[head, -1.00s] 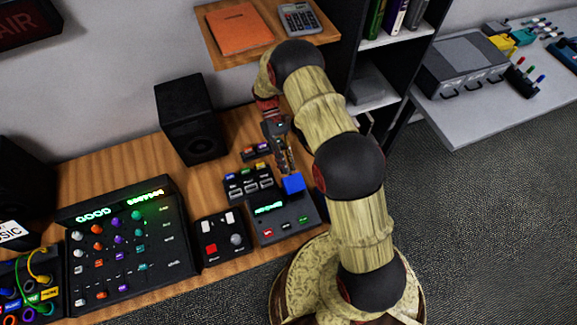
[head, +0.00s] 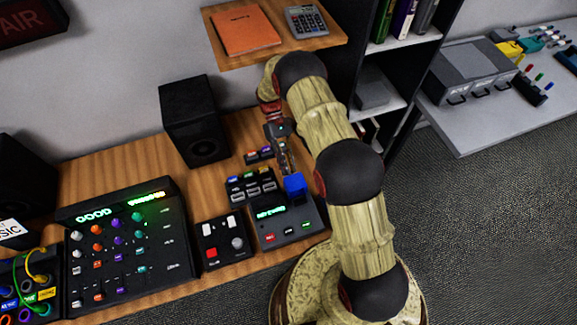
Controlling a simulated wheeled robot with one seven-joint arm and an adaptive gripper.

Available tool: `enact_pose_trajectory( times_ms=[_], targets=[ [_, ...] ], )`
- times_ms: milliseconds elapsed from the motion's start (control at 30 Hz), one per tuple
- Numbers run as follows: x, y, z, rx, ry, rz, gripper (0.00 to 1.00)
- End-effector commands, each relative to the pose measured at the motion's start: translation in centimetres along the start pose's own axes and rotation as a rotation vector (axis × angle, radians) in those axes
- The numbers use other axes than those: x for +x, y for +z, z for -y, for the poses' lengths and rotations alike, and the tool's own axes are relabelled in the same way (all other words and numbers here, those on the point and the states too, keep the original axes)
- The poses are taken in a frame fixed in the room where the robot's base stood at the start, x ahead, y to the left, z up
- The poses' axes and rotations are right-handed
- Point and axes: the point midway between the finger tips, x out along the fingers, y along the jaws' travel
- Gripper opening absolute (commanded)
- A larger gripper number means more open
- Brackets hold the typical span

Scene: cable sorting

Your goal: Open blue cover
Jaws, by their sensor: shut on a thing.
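The blue cover (head: 296,184) is at the back right of a small black device (head: 278,225) with a green display, on the wooden desk. It looks partly raised, with a dark gap under its front. My gripper (head: 287,170) reaches down from above, its fingertips at the back left edge of the cover. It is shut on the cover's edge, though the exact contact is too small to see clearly. My arm hides part of the area to the right.
A black box with several slots (head: 251,188) stands just left of the cover. A small panel with a red button (head: 222,241) and a large mixer (head: 125,245) are further left. A black speaker (head: 194,120) stands behind. A shelf (head: 330,37) hangs above.

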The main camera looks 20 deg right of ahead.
Motion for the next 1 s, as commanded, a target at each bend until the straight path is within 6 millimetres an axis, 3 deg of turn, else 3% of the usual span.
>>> enact_pose_trajectory(
  times_ms=[67,100,400,767,1000],
  targets=[
    [0.7,-0.2,-0.1,0.0,-0.003,0.006,0.0],
    [0.7,-0.2,-0.1,0.0,-0.004,0.006,0.16],
    [0.9,-0.1,0.0,0.0,-0.005,0.012,0.33],
    [0.7,0.1,0.0,0.0,-0.004,0.012,0.34],
    [0.3,2.1,0.8,0.0,-0.003,0.008,0.34]
  ],
)
